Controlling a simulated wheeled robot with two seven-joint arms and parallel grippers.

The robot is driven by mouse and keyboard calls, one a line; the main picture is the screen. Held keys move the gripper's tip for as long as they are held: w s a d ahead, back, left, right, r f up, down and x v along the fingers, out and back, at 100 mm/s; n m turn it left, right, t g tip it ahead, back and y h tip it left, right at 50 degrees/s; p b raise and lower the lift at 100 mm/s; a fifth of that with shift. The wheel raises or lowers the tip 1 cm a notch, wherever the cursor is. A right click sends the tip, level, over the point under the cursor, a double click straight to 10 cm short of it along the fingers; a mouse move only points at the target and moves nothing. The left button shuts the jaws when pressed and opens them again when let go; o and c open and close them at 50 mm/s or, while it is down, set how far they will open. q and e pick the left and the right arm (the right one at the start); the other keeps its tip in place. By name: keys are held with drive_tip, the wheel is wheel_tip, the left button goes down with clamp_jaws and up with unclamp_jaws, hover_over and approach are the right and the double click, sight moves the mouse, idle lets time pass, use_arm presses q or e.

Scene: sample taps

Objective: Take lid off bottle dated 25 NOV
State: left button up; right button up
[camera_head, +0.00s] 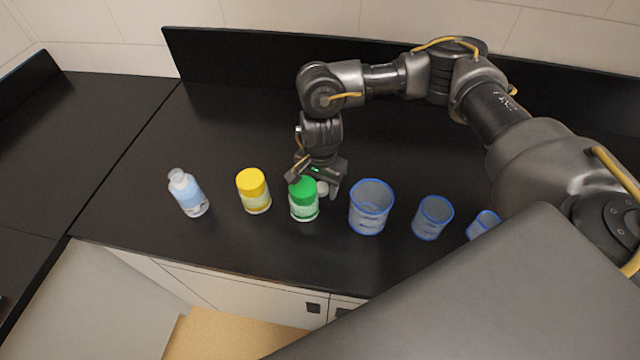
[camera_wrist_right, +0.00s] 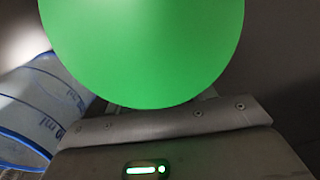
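A bottle with a green lid (camera_head: 302,188) stands in the middle of the row on the black counter. In the right wrist view the green lid (camera_wrist_right: 145,45) fills the upper middle, very close, and hides the fingertips. A bottle with a yellow lid (camera_head: 252,183) and a pale blue-white bottle (camera_head: 187,193) with a narrow white top stand to its left. The date labels are too small to read. My right gripper (camera_head: 316,182) is just behind the green lid, fingers apart, and I see no clear grip. My left gripper is out of view.
Three clear blue-rimmed beakers (camera_head: 370,208), large to small, stand to the right; the large one is close to the green-lidded bottle. One beaker (camera_wrist_right: 40,105) also shows in the right wrist view. The black counter (camera_head: 130,200) is bare at the left.

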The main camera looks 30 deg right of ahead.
sight(320, 188)
drive_tip(key=shift+r, duration=0.35)
wheel_tip(320, 188, up, 12)
drive_tip(key=b, duration=0.2)
drive_tip(key=shift+f, duration=0.15)
drive_tip(key=shift+a, duration=0.15)
